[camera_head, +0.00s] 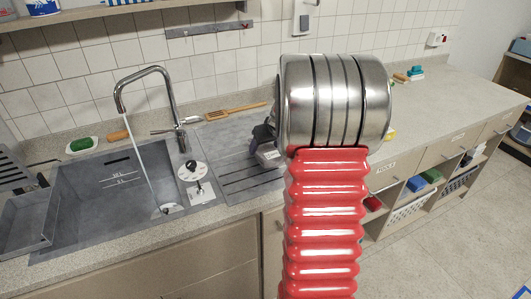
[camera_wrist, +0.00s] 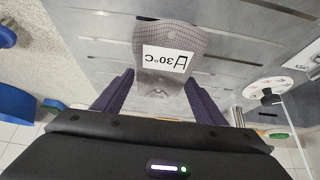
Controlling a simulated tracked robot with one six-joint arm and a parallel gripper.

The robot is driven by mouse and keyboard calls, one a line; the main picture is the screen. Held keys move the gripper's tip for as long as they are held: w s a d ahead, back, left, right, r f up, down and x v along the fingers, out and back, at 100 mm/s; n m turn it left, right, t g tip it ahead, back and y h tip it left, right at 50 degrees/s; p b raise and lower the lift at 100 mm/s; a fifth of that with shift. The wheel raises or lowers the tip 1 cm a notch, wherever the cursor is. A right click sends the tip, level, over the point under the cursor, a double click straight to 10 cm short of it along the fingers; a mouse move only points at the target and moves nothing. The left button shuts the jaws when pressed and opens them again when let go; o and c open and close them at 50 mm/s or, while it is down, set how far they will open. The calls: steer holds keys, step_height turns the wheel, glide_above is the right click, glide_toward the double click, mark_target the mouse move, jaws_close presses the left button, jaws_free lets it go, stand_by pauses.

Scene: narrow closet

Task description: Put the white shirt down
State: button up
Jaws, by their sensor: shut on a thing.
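A small pale grey, finely checked piece (camera_wrist: 180,38), which I take for the shirt, carries a white label reading 30°C in the wrist view. The label appears upside down there. My gripper (camera_wrist: 160,84) has its two purple fingers on either side of the piece and is shut on it. In the head view my gripper (camera_head: 265,138) is mostly hidden behind my red and silver arm. The shirt (camera_head: 269,155) shows only as a small pale patch there, over the ridged drainboard (camera_head: 247,180). I cannot tell whether it touches the drainboard.
The grey sink (camera_head: 75,205) lies to the left, with water running from the tap (camera_head: 147,75). A white dial (camera_head: 192,170) sits between sink and drainboard. A wooden spatula (camera_head: 237,110) lies behind. The right-hand counter (camera_head: 450,100) has much free room above shelves with bins.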

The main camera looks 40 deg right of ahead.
steer(key=shift+f, duration=1.35)
steer(key=shift+f, duration=0.1)
steer(key=o, duration=1.4)
steer(key=shift+c, duration=0.2)
steer(key=v, duration=1.2)
